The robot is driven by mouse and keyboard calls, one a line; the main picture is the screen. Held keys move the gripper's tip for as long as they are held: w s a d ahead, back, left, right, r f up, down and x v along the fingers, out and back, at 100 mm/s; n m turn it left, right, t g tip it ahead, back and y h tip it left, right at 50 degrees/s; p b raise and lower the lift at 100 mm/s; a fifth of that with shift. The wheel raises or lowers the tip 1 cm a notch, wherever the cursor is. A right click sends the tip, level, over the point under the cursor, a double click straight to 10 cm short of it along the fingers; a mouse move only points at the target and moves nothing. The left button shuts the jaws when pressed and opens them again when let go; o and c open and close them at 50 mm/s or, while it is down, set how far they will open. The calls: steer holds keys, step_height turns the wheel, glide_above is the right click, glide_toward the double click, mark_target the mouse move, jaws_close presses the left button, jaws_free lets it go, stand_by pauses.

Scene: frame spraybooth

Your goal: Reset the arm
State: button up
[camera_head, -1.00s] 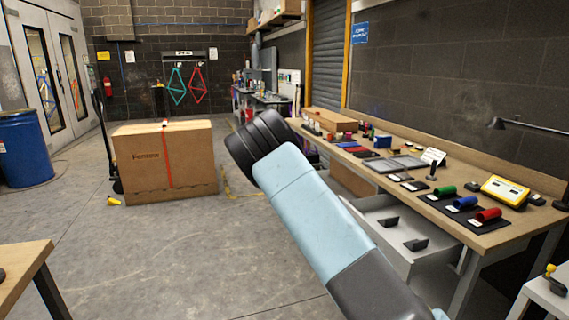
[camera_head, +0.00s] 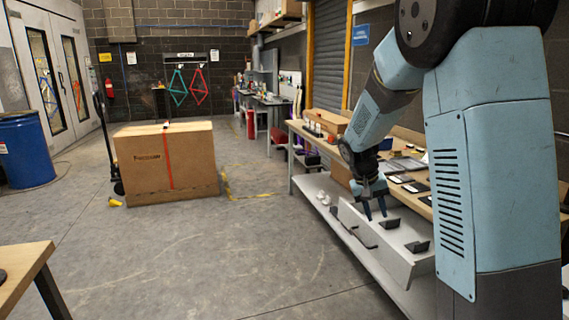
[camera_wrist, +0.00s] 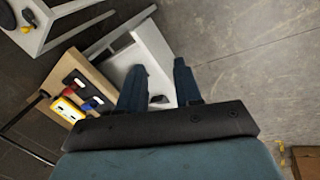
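My arm fills the right of the head view, bent with its forearm reaching down and left. My gripper (camera_head: 374,206) points down over the open drawer (camera_head: 395,258) in front of the workbench. Its two dark blue fingers are spread apart with nothing between them. In the wrist view my gripper (camera_wrist: 160,82) also shows open and empty, with the white drawer (camera_wrist: 152,55) beyond the fingers. Dark holders (camera_head: 417,247) stand in the drawer. I cannot tell whether the fingertips touch anything.
The workbench (camera_head: 297,124) runs along the right wall, with tools and samples on it. A large cardboard box (camera_head: 193,162) stands on the floor to the left. A blue drum (camera_head: 24,150) is at the far left. The middle floor is clear.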

steer(key=s+a+r+t+y, duration=0.1)
steer(key=s+r, duration=0.4)
steer(key=s, duration=0.4)
steer(key=s+r+t+y, duration=0.1)
steer(key=s+r, duration=0.4)
steer(key=s, duration=0.5)
steer(key=s+a+r+n+t+y, duration=0.1)
steer(key=s+r+t+y, duration=0.1)
steer(key=s+r, duration=0.3)
steer(key=s+t, duration=0.1)
steer(key=s, duration=0.3)
steer(key=shift+s+a, duration=0.3)
steer(key=shift+r, duration=0.1)
